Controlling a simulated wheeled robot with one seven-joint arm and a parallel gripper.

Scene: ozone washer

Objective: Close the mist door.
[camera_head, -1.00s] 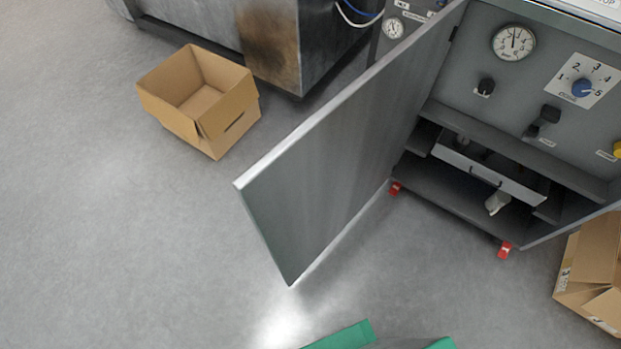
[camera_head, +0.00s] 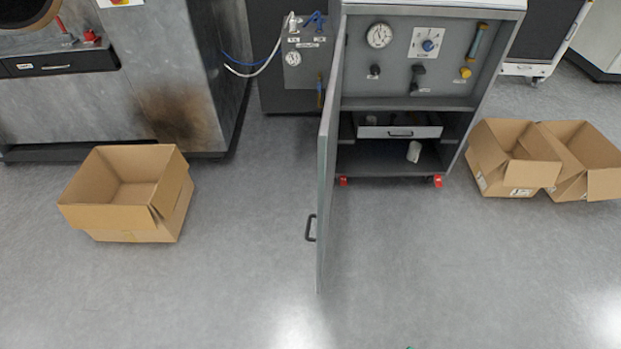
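The mist door (camera_head: 325,170) is a tall grey panel hinged at the left side of the grey cabinet (camera_head: 390,170). It stands wide open, swung out toward me, and I see it nearly edge-on. Its dark handle (camera_head: 311,228) is on the left face, near the free end. The cabinet's inside shows gauges, knobs, a drawer (camera_head: 400,132) and a white object (camera_head: 414,151) on the lower shelf. My gripper is not in view; only a tiny green bit shows at the bottom edge.
An open cardboard box (camera_head: 130,195) stands on the floor left of the door. Two more boxes (camera_head: 515,155) stand right of the cabinet. A large stained metal machine (camera_head: 150,100) is at the back left. The floor in front is clear on both sides of the door.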

